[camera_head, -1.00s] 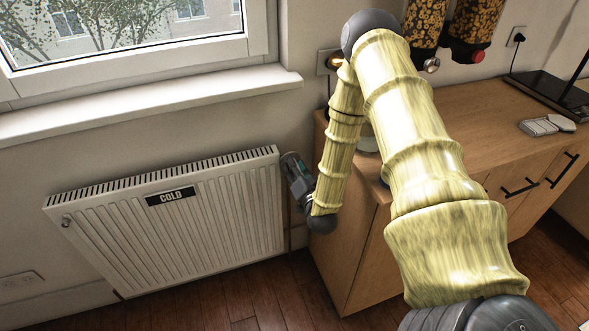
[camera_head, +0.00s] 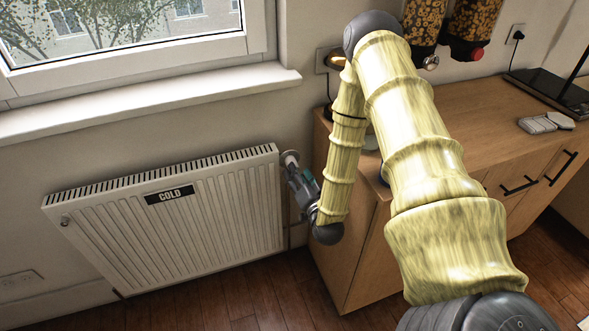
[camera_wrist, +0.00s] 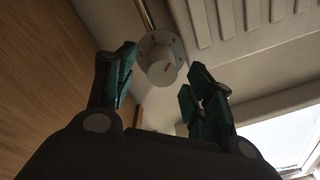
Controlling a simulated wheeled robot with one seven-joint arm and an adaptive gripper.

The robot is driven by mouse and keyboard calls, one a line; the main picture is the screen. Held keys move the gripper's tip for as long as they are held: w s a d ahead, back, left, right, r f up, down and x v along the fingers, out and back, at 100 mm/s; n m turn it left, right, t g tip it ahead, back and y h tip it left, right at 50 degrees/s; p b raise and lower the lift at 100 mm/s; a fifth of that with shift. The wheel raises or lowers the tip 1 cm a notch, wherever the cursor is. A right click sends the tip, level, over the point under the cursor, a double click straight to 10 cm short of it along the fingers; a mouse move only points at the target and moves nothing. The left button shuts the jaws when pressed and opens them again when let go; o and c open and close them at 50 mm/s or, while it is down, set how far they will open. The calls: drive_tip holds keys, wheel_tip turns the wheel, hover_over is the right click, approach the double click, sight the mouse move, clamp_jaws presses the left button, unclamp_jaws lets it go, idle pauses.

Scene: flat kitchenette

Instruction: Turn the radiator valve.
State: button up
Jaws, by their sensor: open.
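The radiator valve is a round white knob (camera_wrist: 161,72) with a small red mark, on a pale flange with a pipe. In the head view a pale round part of the valve (camera_head: 290,156) shows at the radiator's upper right corner. My gripper (camera_wrist: 162,75) is open and empty, with its dark teal fingers apart. In the wrist view the knob appears between and just beyond the fingertips; I see no contact. In the head view my gripper (camera_head: 293,171) is just below the valve and hides part of it.
The white radiator (camera_head: 180,225) with a "COLD" sign (camera_head: 170,195) is left of my gripper. A wooden cabinet (camera_head: 345,255) stands close on the right. The window sill (camera_head: 150,105) is above. The floor (camera_head: 230,300) below is clear.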

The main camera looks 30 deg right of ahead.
drive_tip(key=v, duration=0.7)
drive_tip(key=shift+s, duration=0.4)
drive_tip(key=shift+a, duration=0.15)
